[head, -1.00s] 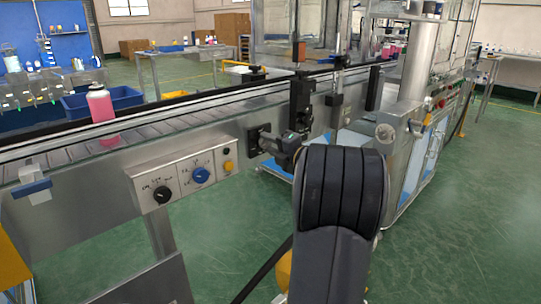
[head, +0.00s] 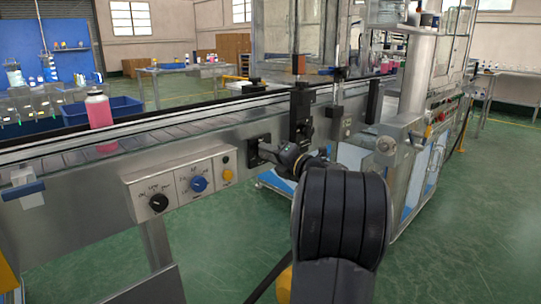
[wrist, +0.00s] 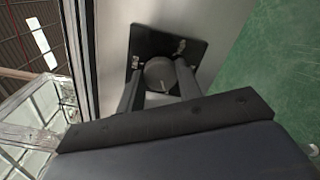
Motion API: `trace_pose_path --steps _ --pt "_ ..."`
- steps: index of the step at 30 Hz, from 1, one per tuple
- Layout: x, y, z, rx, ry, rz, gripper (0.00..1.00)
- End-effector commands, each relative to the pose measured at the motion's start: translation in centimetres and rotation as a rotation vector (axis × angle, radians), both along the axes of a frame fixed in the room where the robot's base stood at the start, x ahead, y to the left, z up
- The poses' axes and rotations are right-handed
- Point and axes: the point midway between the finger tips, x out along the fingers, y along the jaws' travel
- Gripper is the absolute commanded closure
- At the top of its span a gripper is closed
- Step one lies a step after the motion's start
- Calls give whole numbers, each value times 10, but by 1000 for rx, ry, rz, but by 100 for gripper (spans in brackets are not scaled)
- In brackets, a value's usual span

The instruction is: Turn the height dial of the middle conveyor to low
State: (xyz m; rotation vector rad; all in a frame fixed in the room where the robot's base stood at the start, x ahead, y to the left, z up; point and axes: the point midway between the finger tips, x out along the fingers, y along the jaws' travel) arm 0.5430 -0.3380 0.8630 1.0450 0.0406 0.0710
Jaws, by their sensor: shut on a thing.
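The height dial (wrist: 160,74) is a dark round knob with a pale pointer line, on a black square plate (wrist: 163,42) with small white labels too small to read. The plate also shows in the head view (head: 256,143) on the steel side of the conveyor (head: 110,172). My gripper (wrist: 160,84) is shut on the dial, with one finger on each side of it. In the head view my gripper (head: 267,153) reaches the plate and hides the dial.
A control box (head: 178,186) with a black knob, a blue knob and a yellow button sits left of the plate. A pink bottle (head: 99,112) stands on the belt. A black vertical bracket (head: 301,115) rises close to my gripper. Green floor lies open at right.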

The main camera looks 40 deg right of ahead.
Motion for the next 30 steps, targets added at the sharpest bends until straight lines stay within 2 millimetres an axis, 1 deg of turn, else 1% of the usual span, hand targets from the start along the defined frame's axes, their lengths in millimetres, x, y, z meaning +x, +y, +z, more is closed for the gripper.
trace_pose_path --steps 1,2,9,10,17,20,23,30 --pt "0 1 -2 1 3 2 89" --pt "0 1 -2 1 3 2 66" --pt "0 0 -1 2 2 1 46" --pt "0 0 -1 2 2 0 45" --pt "-1 0 0 2 0 0 45" --pt "-8 -1 1 2 1 -2 45" --pt "-22 -3 1 3 1 -3 45" --pt "-72 -7 2 3 2 -5 45"
